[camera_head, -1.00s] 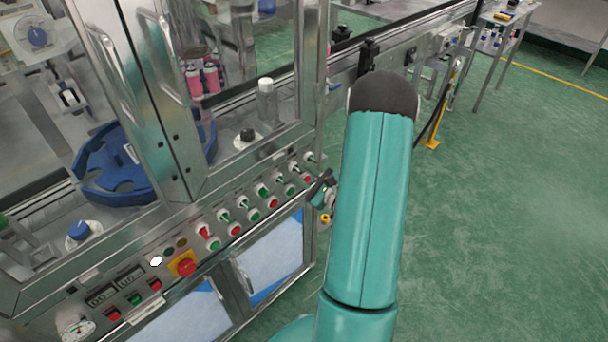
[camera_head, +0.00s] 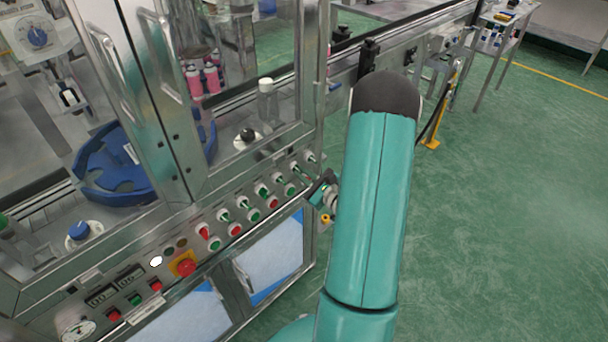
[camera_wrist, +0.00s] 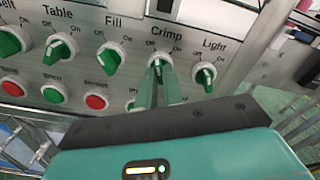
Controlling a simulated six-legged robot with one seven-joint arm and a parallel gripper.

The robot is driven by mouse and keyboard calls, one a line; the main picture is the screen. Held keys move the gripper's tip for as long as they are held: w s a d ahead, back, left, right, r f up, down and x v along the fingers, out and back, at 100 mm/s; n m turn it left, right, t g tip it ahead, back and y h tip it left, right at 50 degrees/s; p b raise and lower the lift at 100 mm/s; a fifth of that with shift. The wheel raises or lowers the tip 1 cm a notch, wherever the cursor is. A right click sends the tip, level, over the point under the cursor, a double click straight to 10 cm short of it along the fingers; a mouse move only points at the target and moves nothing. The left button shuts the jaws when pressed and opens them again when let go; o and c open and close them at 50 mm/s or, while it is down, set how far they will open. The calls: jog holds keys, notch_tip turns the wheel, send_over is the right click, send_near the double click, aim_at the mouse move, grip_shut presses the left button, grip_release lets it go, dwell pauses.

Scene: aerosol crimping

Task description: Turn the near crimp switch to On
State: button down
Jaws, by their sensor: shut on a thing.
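The crimp switch (camera_wrist: 157,62) is a green knob on a pale round base, under the label "Crimp" with Off and On marks, in the wrist view. My gripper (camera_wrist: 158,78) has its two narrow green fingers close together at this knob, shut on it. The fingers cover the lower part of the knob, so its exact pointing is hard to read. In the head view my gripper (camera_head: 322,188) shows only partly at the right end of the panel, beside my arm.
The light switch (camera_wrist: 205,76) is close to the right of my fingers and the fill switch (camera_wrist: 110,57) to the left. Red and green buttons, such as a red one (camera_wrist: 95,102), sit below. A red emergency stop (camera_head: 186,267) is farther along the panel. Green floor lies open to the right.

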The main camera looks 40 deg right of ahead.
jog(key=m, duration=0.5)
jog(key=shift+m, duration=0.4)
jog(key=m, duration=0.5)
dwell(0.4)
jog(key=c, duration=1.5)
grip_release()
jog(key=shift+c, duration=0.2)
jog(key=shift+s, duration=0.1)
jog(key=s, duration=1.3)
jog(key=shift+s+d, duration=0.2)
jog(key=shift+s, duration=0.15)
jog(key=shift+w, duration=0.1)
